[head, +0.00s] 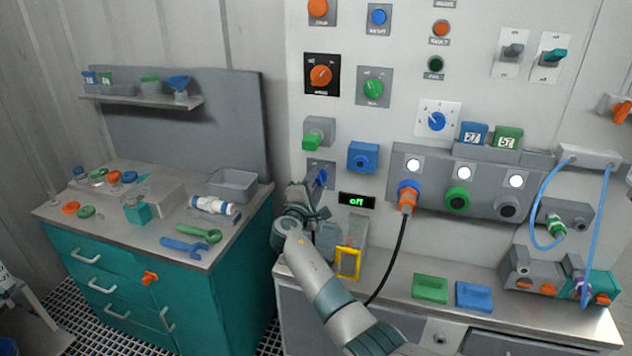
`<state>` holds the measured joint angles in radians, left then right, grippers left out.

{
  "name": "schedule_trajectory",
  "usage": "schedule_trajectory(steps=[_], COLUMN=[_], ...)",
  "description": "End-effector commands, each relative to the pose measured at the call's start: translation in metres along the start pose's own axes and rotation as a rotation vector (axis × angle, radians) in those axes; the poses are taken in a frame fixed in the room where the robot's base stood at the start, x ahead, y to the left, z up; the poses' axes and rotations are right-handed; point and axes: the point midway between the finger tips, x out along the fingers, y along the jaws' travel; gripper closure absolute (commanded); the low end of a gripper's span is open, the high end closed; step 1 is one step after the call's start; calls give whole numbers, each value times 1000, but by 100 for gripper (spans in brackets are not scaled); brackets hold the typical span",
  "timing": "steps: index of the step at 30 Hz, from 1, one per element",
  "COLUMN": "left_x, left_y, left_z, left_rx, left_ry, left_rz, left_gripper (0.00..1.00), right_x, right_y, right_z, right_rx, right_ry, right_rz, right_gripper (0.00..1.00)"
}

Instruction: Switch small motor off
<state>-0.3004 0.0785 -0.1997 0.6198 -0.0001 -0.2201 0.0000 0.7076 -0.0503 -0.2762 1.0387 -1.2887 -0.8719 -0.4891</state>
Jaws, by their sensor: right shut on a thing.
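A small blue switch handle (322,177) sits on a grey plate at the lower left of the upright panel. My right gripper (317,190) is at this handle and shut on it, its fingers partly covering it. A small black display (357,201) just right of the plate shows green text that reads "off". Which device is the small motor I cannot tell; a grey unit with a yellow frame (348,263) stands on the bench below, partly behind my right arm. My left gripper is not in view.
Above are a green-capped switch (319,133) and a blue socket box (363,157). A black cable with an orange plug (407,195) hangs right of my arm. Green (430,289) and blue (474,296) blocks lie on the bench. A teal cabinet (180,290) with tools stands left.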

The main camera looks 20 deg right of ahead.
Motion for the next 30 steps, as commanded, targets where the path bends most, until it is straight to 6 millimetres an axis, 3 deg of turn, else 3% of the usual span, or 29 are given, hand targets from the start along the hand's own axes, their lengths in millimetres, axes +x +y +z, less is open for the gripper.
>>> schedule_trajectory(steps=[12,28,29,30], left_x=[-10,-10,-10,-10], left_y=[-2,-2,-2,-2], left_z=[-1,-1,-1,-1], left_rx=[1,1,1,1], left_ry=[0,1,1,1], left_rz=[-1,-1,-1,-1], left_gripper=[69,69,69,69], right_x=[1,1,1,1], right_y=[0,0,0,0], right_z=[2,1,1,1], right_rx=[-235,-267,-267,-266], right_ry=[-2,-2,-2,-2], right_rz=[-2,0,0,0], right_gripper=[86,86,57,47])
